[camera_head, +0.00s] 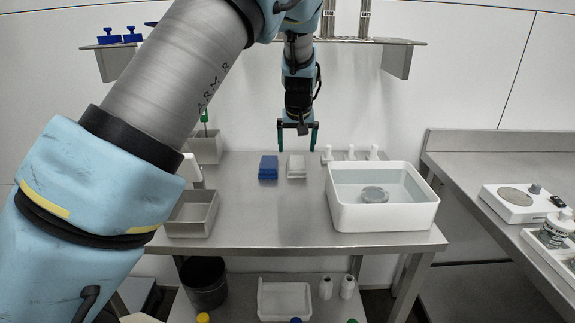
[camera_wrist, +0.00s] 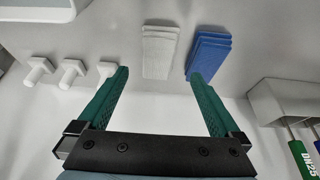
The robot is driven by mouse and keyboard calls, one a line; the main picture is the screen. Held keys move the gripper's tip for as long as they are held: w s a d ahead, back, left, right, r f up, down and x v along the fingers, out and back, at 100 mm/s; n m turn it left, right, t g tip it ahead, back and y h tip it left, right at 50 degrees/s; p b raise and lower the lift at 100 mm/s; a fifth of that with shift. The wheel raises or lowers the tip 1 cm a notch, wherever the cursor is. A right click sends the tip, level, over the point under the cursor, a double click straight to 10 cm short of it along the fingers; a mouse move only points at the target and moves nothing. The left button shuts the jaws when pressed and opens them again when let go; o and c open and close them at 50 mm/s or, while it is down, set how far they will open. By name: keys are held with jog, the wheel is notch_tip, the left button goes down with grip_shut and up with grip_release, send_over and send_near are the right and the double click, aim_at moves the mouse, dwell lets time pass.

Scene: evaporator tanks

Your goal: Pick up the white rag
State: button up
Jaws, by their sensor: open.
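The white rag (camera_head: 296,166) lies folded flat on the steel table, just right of a folded blue rag stack (camera_head: 268,167). In the wrist view the white rag (camera_wrist: 160,52) is ahead of the fingertips, between their lines, with the blue rags (camera_wrist: 209,55) to its right. My gripper (camera_head: 297,149) points down above the back part of the table, over the white rag's area. Its green fingers are open and empty in the wrist view (camera_wrist: 158,75). The gripper is apart from the rag. The exact height above it is hard to tell.
White stoppers (camera_head: 350,152) stand in a row right of the rag. A white basin (camera_head: 382,220) with a round object in it is at the right. A grey bin (camera_head: 191,214) is at the left. A shelf (camera_head: 395,42) hangs on the wall behind. The table's front middle is clear.

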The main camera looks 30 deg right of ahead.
aim_at(296, 163)
jog(key=x, duration=0.4)
jog(key=shift+p, duration=0.35)
jog(key=p+x, duration=0.2)
jog(key=x, duration=0.2)
jog(key=shift+w+d+f, duration=0.1)
jog(key=shift+w+f, duration=0.05)
jog(key=shift+f, duration=0.05)
jog(key=shift+w+d+f, duration=0.1)
jog(key=shift+f, duration=0.15)
jog(key=shift+f, duration=0.2)
jog(key=shift+c, duration=0.3)
jog(key=c, duration=1.2)
